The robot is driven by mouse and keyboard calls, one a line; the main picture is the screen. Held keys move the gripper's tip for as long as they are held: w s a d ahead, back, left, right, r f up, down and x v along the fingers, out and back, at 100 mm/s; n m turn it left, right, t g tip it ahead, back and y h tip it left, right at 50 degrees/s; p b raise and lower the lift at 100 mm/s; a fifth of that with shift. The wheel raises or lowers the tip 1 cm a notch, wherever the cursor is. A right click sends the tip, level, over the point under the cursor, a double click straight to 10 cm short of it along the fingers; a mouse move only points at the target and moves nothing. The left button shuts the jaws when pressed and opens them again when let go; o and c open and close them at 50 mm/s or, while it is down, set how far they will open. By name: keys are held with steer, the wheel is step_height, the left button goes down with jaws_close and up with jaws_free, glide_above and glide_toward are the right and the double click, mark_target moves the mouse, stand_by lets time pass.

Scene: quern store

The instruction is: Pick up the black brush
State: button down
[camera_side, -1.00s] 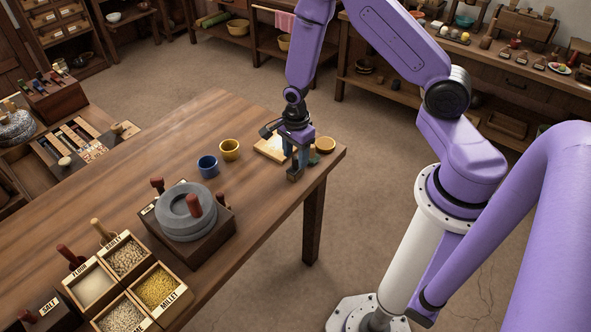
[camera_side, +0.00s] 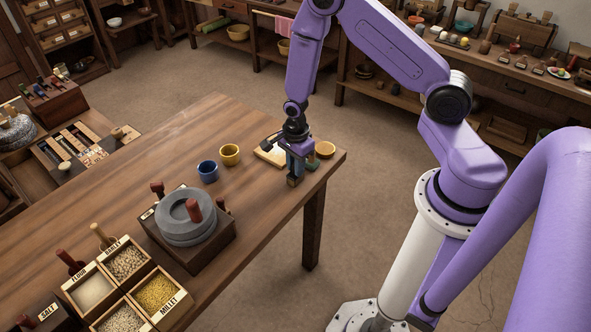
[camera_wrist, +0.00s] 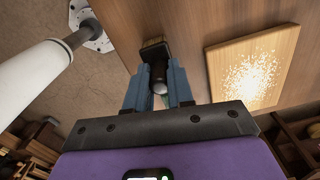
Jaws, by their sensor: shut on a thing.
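The black brush (camera_wrist: 157,55) shows in the wrist view between the two blue fingers of my gripper (camera_wrist: 157,95). It has a tan bristle end at the far side and a rounded silver end near me. My gripper is shut on it. In the side view my gripper (camera_side: 294,178) is low at the table's right end, near the front edge. The brush is small and mostly hidden there by the fingers. I cannot tell whether it touches the table.
A wooden board (camera_wrist: 223,78) with white powder lies beside my gripper. A stone quern (camera_side: 172,235) and grain boxes (camera_side: 150,312) sit further left on the table (camera_side: 140,150).

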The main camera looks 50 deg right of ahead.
steer(key=shift+r, duration=0.1)
steer(key=shift+r, duration=0.5)
step_height(320, 180, up, 2)
steer(key=s+r, duration=0.9)
steer(key=s, duration=0.5)
steer(key=shift+a+r, duration=0.35)
steer(key=shift+a, duration=0.1)
